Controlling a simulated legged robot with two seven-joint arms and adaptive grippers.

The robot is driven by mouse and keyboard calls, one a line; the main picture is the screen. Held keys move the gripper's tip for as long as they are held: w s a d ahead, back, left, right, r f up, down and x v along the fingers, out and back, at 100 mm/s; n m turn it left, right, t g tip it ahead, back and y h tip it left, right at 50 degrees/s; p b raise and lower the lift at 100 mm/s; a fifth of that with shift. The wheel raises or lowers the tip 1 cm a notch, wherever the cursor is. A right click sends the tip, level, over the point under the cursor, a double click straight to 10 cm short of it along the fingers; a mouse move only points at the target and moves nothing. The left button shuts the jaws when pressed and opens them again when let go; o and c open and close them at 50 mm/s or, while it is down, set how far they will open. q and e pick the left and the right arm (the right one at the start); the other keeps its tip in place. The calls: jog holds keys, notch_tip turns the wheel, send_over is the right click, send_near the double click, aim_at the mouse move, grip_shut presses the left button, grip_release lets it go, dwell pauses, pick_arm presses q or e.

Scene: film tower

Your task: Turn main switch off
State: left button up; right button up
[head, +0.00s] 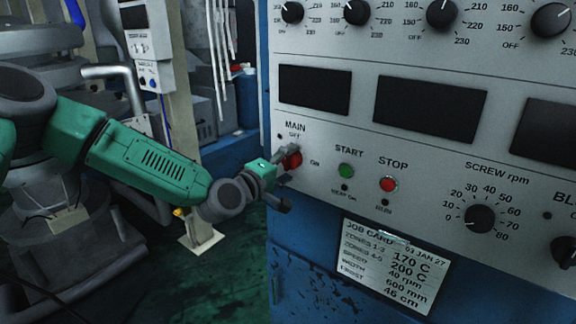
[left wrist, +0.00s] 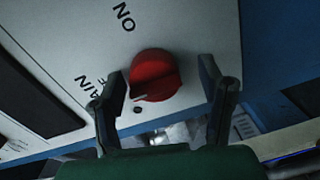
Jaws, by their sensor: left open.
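The main switch (head: 293,160) is a red rotary knob below the "MAIN" and "OFF" labels, with "ON" to its right, on a pale control panel. In the left wrist view the red knob (left wrist: 153,75) sits between the two fingers, and a pale mark shows on its lower edge. My left gripper (head: 285,163) is at the knob in the head view, partly covering it. In the left wrist view my left gripper (left wrist: 170,90) is open, one finger on each side of the knob, with gaps visible. My right gripper is not in view.
A green START button (head: 346,171) and a red STOP button (head: 388,184) are right of the switch. A black screw speed knob (head: 480,219) is farther right. Dark displays (head: 316,87) are above. A job card (head: 395,266) hangs below. A grey post (head: 170,100) stands left.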

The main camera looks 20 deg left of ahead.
pick_arm(q)
jog(key=shift+r, duration=0.1)
jog(key=v, duration=1.2)
jog(key=shift+w, duration=0.1)
jog(key=s+d+f+m+g, duration=0.35)
jog(key=s+f, duration=0.35)
jog(key=f, duration=0.4)
jog(key=s+d+f+m+g, duration=0.2)
jog(key=s+f+g, duration=0.4)
jog(key=f, duration=0.4)
jog(key=s+a+f+m+g+y, duration=0.2)
jog(key=s+a+f, duration=0.1)
jog(key=s, duration=0.4)
jog(key=s+a+f+m+g+y, duration=0.2)
jog(key=s+f, duration=0.3)
jog(key=s, duration=0.3)
jog(key=s+a+f+m+g+y, duration=0.2)
jog(key=s+a+f+m, duration=0.1)
jog(key=s, duration=0.4)
jog(key=shift+s+a+f, duration=0.35)
jog(key=shift+a+f, duration=0.1)
jog(key=shift+a, duration=0.55)
